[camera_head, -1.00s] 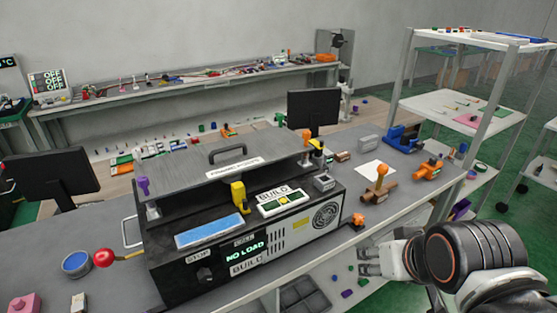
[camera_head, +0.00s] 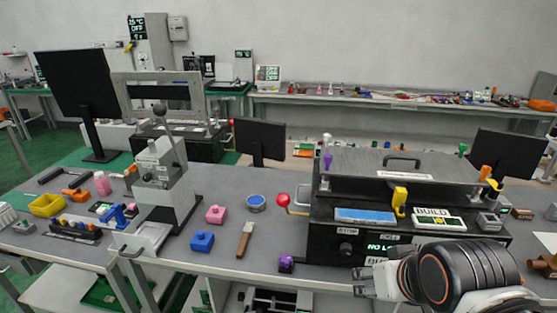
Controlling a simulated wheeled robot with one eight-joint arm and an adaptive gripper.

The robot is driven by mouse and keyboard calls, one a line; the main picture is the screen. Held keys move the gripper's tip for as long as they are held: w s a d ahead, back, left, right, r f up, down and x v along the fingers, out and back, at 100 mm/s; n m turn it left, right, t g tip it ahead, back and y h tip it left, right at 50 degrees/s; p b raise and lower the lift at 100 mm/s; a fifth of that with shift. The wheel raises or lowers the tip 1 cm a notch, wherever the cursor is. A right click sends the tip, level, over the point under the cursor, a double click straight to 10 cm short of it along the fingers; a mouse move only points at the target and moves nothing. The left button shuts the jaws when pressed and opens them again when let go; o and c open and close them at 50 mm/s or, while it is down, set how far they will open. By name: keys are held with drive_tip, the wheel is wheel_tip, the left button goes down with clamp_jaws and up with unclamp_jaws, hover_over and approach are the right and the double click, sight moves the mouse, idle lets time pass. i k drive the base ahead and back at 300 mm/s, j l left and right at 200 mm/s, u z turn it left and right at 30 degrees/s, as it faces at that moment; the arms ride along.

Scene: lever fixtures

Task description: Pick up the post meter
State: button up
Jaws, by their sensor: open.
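I cannot tell for certain which object is the post meter. A small grey box-like device (camera_head: 489,221) sits on the right end of the black BUILD machine (camera_head: 335,236) and looks like a small meter. My gripper (camera_head: 360,281) is open and empty at the lower right. It is in front of the black machine, with its fingers pointing left, and my wrist hides part of the machine's front. The gripper is apart from the small grey device.
A grey lever press (camera_head: 163,180) stands left of centre. Pink (camera_head: 216,214) and blue (camera_head: 202,241) blocks, a brown-handled tool (camera_head: 244,239), a blue round dish (camera_head: 256,203) and a purple block (camera_head: 286,264) lie between it and the machine. Monitors stand behind.

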sight(503, 207)
drive_tip(key=z, duration=1.4)
